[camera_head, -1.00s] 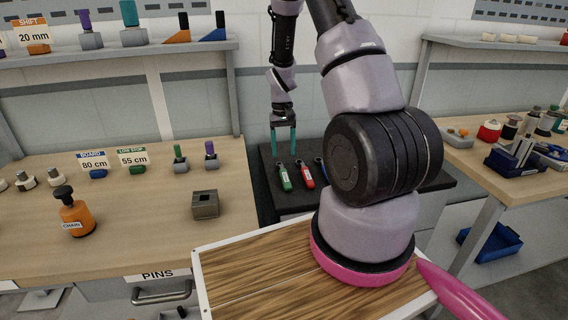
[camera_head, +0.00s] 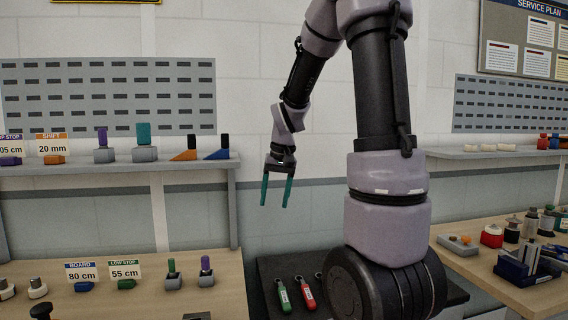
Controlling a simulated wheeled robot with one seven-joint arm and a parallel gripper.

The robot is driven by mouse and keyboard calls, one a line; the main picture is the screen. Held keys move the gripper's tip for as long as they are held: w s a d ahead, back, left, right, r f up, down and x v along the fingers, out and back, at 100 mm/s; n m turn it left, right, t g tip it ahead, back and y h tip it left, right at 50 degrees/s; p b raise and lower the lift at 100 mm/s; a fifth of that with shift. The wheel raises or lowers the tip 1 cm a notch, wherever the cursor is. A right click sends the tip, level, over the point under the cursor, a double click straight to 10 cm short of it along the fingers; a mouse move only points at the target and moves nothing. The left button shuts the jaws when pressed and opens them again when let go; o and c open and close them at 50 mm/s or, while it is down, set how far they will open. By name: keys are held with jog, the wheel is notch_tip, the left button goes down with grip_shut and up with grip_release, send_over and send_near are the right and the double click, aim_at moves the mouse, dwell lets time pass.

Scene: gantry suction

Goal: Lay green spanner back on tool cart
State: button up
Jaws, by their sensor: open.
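The green spanner (camera_head: 283,297) lies on the dark top of the tool cart (camera_head: 262,272), at the left of the row. My gripper (camera_head: 277,205) is open and empty, with its two teal fingers pointing down. It hangs in front of the wall, well above the cart and apart from the spanner. The lower part of the cart is out of view, and my arm covers its right part.
A red spanner (camera_head: 305,294) lies just right of the green one; another tool beyond it is mostly hidden. A wooden bench (camera_head: 225,290) with signs and pegs stands left, under a shelf (camera_head: 60,167). Another bench (camera_head: 470,268) with tools stands right.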

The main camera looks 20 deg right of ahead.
jog(key=s+a+r+t, duration=0.2)
jog(key=s+r, duration=0.4)
jog(key=s, duration=0.2)
jog(key=s+a+r+t+y, duration=0.1)
jog(key=s+a+r+t, duration=0.1)
jog(key=s+r, duration=0.5)
jog(key=s+t, duration=0.1)
jog(key=s, duration=0.1)
jog(key=shift+s+a+m, duration=0.3)
jog(key=shift+a+m, duration=0.1)
